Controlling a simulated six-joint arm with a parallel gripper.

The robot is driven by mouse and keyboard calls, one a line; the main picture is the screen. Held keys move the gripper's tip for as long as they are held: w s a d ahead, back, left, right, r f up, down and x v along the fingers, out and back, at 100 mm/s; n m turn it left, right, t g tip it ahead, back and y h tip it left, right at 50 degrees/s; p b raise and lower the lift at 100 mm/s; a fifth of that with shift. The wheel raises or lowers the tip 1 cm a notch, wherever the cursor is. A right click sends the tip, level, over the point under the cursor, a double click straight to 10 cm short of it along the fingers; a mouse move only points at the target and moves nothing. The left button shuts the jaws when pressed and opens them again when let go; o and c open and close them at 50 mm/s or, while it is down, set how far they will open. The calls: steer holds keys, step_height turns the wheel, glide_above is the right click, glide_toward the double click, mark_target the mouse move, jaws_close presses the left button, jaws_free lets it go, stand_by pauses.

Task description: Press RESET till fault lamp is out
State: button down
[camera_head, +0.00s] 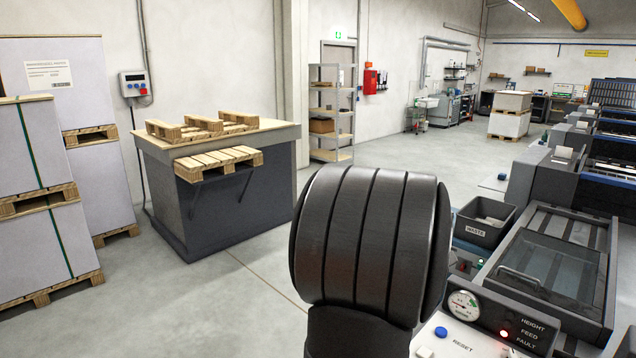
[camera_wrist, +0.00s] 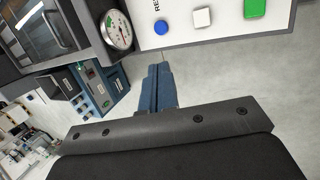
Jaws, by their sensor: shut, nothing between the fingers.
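The round blue button (camera_head: 441,331) sits beside the RESET label (camera_head: 462,344) on a light panel at the lower right of the head view. It also shows in the wrist view (camera_wrist: 161,27), beside a partly cut-off label. The fault lamp (camera_head: 504,333) glows red next to the word FAULT. My gripper (camera_wrist: 160,70) is shut and empty. In the wrist view its tips show against the floor, just short of the panel edge, with a clear gap to the blue button. In the head view my dark arm hides the gripper.
A white button (camera_wrist: 202,17) and a green button (camera_wrist: 255,8) lie along the panel from the blue one. A round gauge (camera_head: 463,305) sits left of the lamp. A dark waste bin (camera_head: 486,221) and a press cover stand behind. A pallet table (camera_head: 200,195) stands left.

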steer(key=shift+f, duration=0.1)
steer(key=m+t+y, duration=0.7)
steer(key=m+y, duration=0.1)
steer(key=m, duration=0.5)
glide_above(444, 334)
steer(key=shift+f, duration=2.7)
steer(key=shift+f, duration=4.4)
steer(key=shift+f, duration=0.1)
steer(key=shift+f, duration=0.3)
